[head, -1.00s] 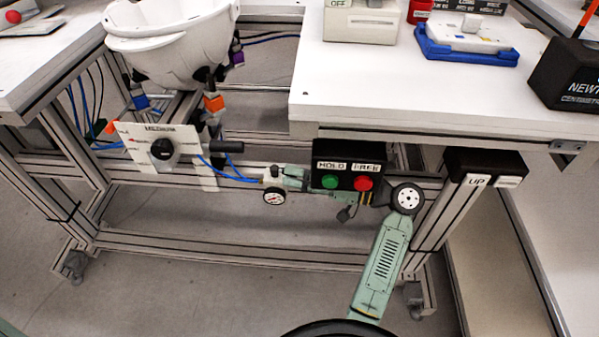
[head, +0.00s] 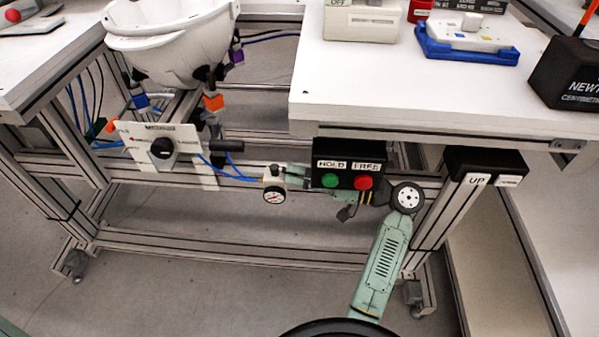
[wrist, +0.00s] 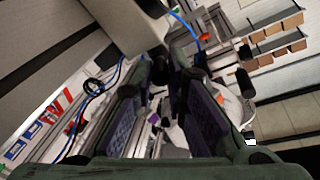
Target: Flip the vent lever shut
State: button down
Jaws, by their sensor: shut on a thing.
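In the head view my arm reaches up from the bottom and bends left under the hold/free button box. My gripper (head: 284,172) is at the frame rail, beside a small pale fitting with a round gauge (head: 274,195) below it. In the wrist view my gripper's two fingers (wrist: 161,72) close around a small dark piece, which appears to be the vent lever (wrist: 158,76). The fingers hide much of it, and its angle cannot be told. In the head view the lever is too small and covered to make out.
The button box (head: 347,164), with green and red buttons, hangs just right of my gripper under the white table (head: 430,95). A panel with a black knob (head: 162,148) and blue tubing lie left. Floor below the rail is clear.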

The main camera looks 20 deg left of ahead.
aim_at(278, 170)
jog(key=shift+s+t, duration=0.15)
jog(key=shift+t, duration=0.15)
jog(key=m+t, duration=0.1)
jog(key=s+m+t, duration=0.1)
jog(key=t, duration=0.1)
jog(key=m+t, duration=0.1)
jog(key=t, duration=0.1)
jog(key=shift+s+a+m+h+b, duration=0.1)
jog(key=shift+s+m+h+b, duration=0.2)
jog(key=shift+s, duration=0.1)
jog(key=shift+s+a+m+t+h+b, duration=0.15)
jog(key=shift+s+m+t+h, duration=0.2)
jog(key=shift+m+t, duration=0.4)
jog(key=shift+s+a+m+t+h+b, duration=0.15)
jog(key=shift+m+t+h, duration=0.3)
jog(key=shift+t, duration=0.55)
jog(key=shift+s+a+m+t+h+b, duration=0.1)
jog(key=shift+s+m+t+h+b, duration=0.25)
jog(key=shift+m+t, duration=0.4)
jog(key=shift+t, duration=0.4)
jog(key=c, duration=1.6)
grip_release()
jog(key=shift+w, duration=0.15)
